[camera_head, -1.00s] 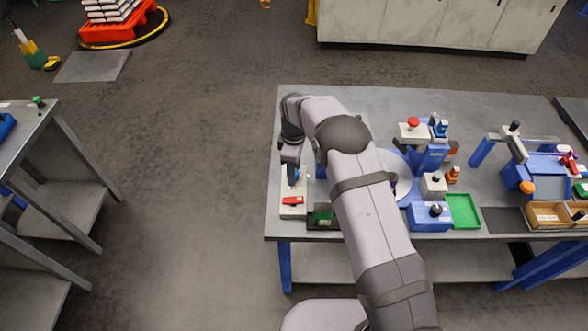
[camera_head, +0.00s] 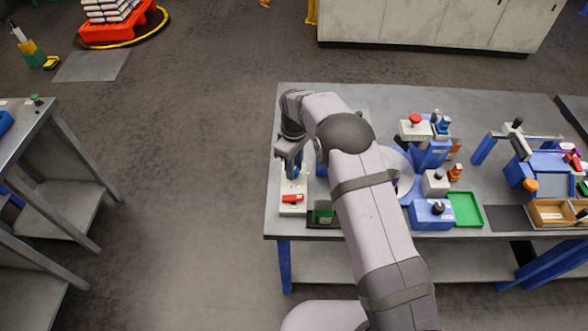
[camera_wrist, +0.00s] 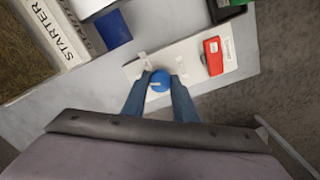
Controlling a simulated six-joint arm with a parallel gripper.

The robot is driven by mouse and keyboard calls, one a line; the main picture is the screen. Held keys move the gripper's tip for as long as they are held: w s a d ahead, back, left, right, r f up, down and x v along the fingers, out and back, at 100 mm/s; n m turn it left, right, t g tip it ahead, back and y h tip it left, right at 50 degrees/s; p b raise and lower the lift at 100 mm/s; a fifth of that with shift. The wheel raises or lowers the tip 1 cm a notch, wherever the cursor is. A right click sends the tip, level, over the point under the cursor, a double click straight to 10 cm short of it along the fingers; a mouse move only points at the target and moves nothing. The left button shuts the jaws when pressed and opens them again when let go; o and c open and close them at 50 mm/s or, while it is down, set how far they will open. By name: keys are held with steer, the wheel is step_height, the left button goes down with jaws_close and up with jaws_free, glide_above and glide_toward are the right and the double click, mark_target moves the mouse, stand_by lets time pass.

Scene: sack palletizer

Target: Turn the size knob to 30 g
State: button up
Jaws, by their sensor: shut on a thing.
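The size knob (camera_wrist: 159,80) is a round blue knob with a pale pointer line, on a white panel (camera_wrist: 188,52) in the wrist view. My gripper (camera_wrist: 159,86) is shut on the knob, one blue finger on each side of it. Small pale marks sit around the knob, but their lettering is too small to read. The pointer line runs roughly sideways in the wrist view. In the head view my gripper (camera_head: 293,172) is over the panel (camera_head: 291,209) at the table's left end, and it hides the knob there.
A red switch (camera_wrist: 213,56) sits on the same panel. A green block in a dark holder (camera_head: 323,212) stands just right of it. The wrist view shows a box lettered STARTER (camera_wrist: 62,28) and a blue block (camera_wrist: 114,28). Several devices fill the table's right side.

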steer(key=m+b, duration=0.1)
steer(key=m, duration=0.4)
steer(key=shift+m, duration=0.3)
steer(key=shift+m+b, duration=0.5)
steer(key=shift+m, duration=1.7)
steer(key=o, duration=1.1)
steer(key=shift+c, duration=0.2)
steer(key=shift+r+b, duration=1.05)
steer(key=shift+r, duration=2.7)
